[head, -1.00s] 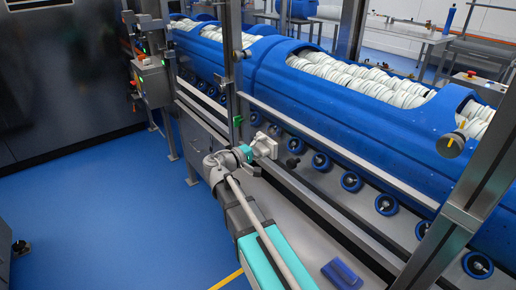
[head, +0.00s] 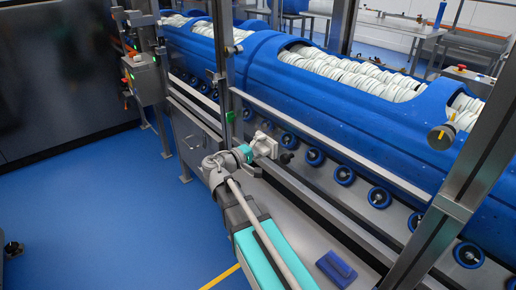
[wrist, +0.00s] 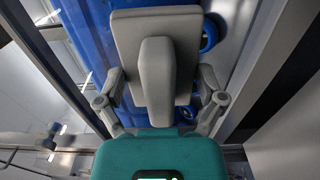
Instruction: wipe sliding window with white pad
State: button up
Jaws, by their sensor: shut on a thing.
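My gripper (head: 250,153) is shut on the handle of the white pad (head: 264,146). In the wrist view the pad (wrist: 182,38) is a pale flat rectangle with a raised grip, and my gripper's (wrist: 160,95) fingers are on either side of that grip. The pad is held up near the metal frame in front of the blue tubs. The sliding window's clear pane cannot be made out for certain; metal posts and rails (head: 330,216) frame the opening there. I cannot tell whether the pad touches a pane.
Long blue tubs (head: 300,85) with stacked white discs lie behind the frame, above several blue rollers (head: 343,174). A metal post (head: 455,200) stands at right. A blue block (head: 336,268) lies on the grey surface below.

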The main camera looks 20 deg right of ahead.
aim_at(263, 154)
jog(key=shift+s+d, duration=0.35)
jog(key=shift+s, duration=0.5)
jog(key=shift+s+d, duration=0.3)
jog(key=shift+s, duration=0.55)
jog(key=shift+w+d, duration=0.1)
jog(key=shift+w, duration=0.1)
jog(key=shift+w, duration=0.15)
jog(key=shift+w+a, duration=0.4)
jog(key=shift+w, duration=0.35)
jog(key=shift+w+a, duration=0.4)
jog(key=shift+w, duration=0.3)
jog(key=shift+w+a, duration=0.3)
jog(key=shift+w, duration=0.55)
jog(key=shift+w+a, duration=0.25)
jog(key=shift+w, duration=0.6)
